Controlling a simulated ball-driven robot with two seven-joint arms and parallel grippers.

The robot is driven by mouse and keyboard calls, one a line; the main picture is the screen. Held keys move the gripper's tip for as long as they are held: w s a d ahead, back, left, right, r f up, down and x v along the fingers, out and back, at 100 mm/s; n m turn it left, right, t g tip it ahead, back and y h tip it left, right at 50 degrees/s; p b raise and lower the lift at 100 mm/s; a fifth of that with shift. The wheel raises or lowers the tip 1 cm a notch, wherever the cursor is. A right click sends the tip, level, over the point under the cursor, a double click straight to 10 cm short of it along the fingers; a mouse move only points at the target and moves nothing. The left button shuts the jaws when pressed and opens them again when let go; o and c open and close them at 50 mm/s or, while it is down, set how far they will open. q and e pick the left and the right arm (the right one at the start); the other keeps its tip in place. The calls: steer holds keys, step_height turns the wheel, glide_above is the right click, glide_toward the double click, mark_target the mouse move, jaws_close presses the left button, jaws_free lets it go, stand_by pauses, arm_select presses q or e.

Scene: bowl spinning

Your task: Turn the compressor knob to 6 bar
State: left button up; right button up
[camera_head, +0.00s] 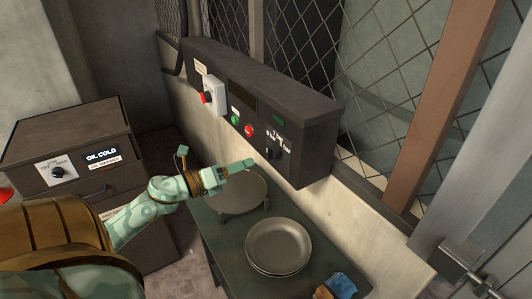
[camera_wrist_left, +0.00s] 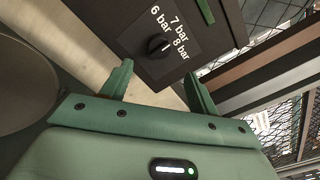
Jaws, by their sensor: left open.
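The compressor knob (camera_head: 271,153) is a small dark knob at the lower right end of the front of a dark control box (camera_head: 262,105). In the left wrist view the knob (camera_wrist_left: 157,47) is black, with the labels 6 bar, 7 bar and 8 bar around its upper side. A light mark shows on its right side, but I cannot tell exactly where it points. My left gripper (camera_head: 250,163) is just left of the knob in the head view. In the wrist view its fingers (camera_wrist_left: 157,80) are open and empty, with the knob beyond the gap, apart from them. My right gripper is not in view.
A green button (camera_head: 235,119) and red buttons (camera_head: 249,131) sit left of the knob. Below stand a table (camera_head: 226,240), stacked plates (camera_head: 278,246) and a round grey dish (camera_head: 243,192). An OIL COLD cabinet (camera_head: 70,150) stands left; wire mesh is behind.

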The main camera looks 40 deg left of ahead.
mark_target(267, 155)
arm_select(q)
steer(key=x, duration=0.8)
steer(key=shift+w+d+f+p, duration=0.1)
steer(key=shift+w+p, duration=0.25)
steer(key=c, duration=1)
